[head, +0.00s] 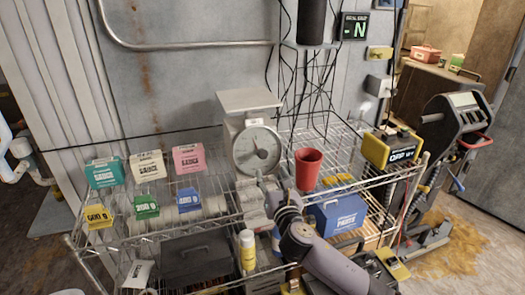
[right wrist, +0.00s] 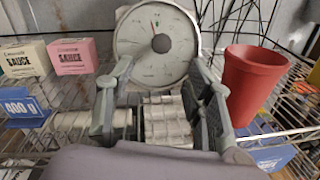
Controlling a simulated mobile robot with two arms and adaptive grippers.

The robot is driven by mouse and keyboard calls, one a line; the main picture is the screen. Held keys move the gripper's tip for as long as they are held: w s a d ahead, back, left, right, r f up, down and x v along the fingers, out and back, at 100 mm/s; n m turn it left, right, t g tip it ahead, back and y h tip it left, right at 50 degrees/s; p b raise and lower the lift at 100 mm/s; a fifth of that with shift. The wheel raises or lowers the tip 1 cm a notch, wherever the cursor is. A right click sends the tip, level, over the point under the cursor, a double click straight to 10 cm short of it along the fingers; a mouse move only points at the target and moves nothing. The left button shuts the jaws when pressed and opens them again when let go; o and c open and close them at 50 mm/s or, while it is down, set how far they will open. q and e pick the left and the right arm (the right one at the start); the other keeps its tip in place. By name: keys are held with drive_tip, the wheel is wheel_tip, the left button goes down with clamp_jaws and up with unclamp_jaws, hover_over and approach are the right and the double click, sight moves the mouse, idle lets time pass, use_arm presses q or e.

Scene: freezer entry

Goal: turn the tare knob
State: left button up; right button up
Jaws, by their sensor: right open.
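A spring scale with a white round dial (head: 256,151) and a flat top pan (head: 249,100) stands on the wire rack in the head view. The right wrist view shows its dial (right wrist: 157,45) straight ahead, with a dark hub at its centre and a thin needle. My right gripper (head: 262,193) is in front of the scale, just below the dial. In the right wrist view its two fingers (right wrist: 160,72) are spread, with no object held between them. My left gripper is in neither view.
A red cup (head: 308,169) stands close to the right of my gripper. Sauce boxes, including a pink one (head: 189,158), and numbered blocks are at left. Cables hang behind the scale.

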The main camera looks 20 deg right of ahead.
sight(263, 156)
drive_tip(key=w, duration=0.8)
drive_tip(key=w+d, duration=0.1)
drive_tip(key=w, duration=0.3)
drive_tip(key=shift+w+f, duration=0.15)
drive_tip(key=shift+f, duration=0.05)
drive_tip(key=shift+w+d, duration=0.1)
drive_tip(key=shift+w, duration=0.2)
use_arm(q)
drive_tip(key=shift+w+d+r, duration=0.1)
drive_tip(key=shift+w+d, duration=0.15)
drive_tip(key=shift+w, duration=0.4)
use_arm(e)
drive_tip(key=shift+w, duration=0.2)
drive_tip(key=shift+c, duration=0.3)
clamp_jaws()
